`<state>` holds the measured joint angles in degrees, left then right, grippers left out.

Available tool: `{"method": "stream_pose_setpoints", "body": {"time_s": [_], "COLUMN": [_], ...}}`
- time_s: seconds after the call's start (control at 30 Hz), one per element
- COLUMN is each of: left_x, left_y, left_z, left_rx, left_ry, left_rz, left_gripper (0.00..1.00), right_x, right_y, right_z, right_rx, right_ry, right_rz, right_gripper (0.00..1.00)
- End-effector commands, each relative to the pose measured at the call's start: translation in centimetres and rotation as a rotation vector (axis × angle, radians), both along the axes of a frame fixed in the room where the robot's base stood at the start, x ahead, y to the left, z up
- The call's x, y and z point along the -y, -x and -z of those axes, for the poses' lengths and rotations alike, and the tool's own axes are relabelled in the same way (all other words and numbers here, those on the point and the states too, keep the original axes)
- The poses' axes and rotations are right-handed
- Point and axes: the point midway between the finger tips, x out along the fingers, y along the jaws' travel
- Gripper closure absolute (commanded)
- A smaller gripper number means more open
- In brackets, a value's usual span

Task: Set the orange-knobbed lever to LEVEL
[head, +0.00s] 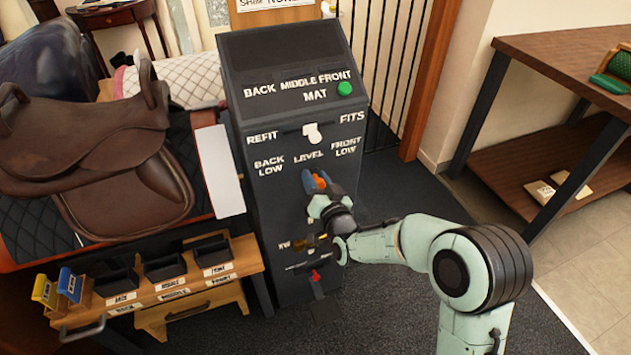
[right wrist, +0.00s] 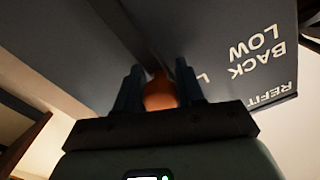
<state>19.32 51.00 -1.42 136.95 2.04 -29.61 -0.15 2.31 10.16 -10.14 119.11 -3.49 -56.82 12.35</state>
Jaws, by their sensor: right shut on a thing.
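The orange knob (head: 319,181) of the lever shows on the front of the dark cabinet (head: 262,210), below the word LEVEL (head: 309,155). My right gripper (head: 316,184) is shut on this knob, with a finger at each side. In the right wrist view the knob (right wrist: 160,93) sits between the two dark fingers of my right gripper (right wrist: 160,88). The lever's shaft is mostly hidden, so its exact angle cannot be told. BACK LOW (head: 269,167) is printed to the left of LEVEL and FRONT LOW (head: 345,147) to the right. My left gripper is not in view.
Above the lever is a white pointer or switch (head: 312,133) between REFIT and FITS, and a green button (head: 344,89). A small red-knobbed control (head: 315,276) is below. A brown saddle (head: 95,140) and a wooden bench (head: 245,257) stand left; a table (head: 570,65) stands right.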

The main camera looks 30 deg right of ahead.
Motion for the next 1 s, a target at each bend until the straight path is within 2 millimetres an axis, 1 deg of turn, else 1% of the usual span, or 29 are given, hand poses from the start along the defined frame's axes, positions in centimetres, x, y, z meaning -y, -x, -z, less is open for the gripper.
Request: {"method": "stream_pose_setpoints", "body": {"time_s": [0.03,0.07,0.1,0.13,0.17,0.47,0.6,0.67,0.77,1.0], "left_x": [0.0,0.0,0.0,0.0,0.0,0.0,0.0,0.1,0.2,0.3], "left_y": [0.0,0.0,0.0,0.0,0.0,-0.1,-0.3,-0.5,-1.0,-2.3], "left_z": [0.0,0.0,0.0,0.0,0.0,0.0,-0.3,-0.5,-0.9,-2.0], "left_rx": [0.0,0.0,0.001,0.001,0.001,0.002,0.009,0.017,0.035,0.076], "left_ry": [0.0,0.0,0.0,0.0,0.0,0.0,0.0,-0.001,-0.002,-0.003], "left_rz": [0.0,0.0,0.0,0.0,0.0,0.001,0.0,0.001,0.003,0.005], "left_gripper": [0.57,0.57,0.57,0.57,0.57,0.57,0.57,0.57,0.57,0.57], "right_x": [-0.9,-0.9,-0.9,-0.9,-0.9,-0.5,-0.6,-0.8,-1.3,-2.8], "right_y": [-0.2,-0.2,-0.2,-0.2,-0.2,-0.1,0.8,1.6,3.6,9.4], "right_z": [0.0,0.0,0.0,0.0,0.0,0.0,-0.1,0.0,-0.1,-0.1], "right_rx": [0.0,0.001,0.001,0.001,0.001,0.0,0.001,-0.001,-0.001,-0.001], "right_ry": [-0.014,-0.014,-0.014,-0.015,-0.014,-0.008,-0.008,-0.008,-0.008,-0.011], "right_rz": [-0.017,-0.018,-0.018,-0.018,-0.018,-0.008,-0.007,-0.008,-0.008,-0.011], "right_gripper": [1.0,1.0,0.59,0.49,0.42,0.42,0.42,0.42,0.42,0.42]}}
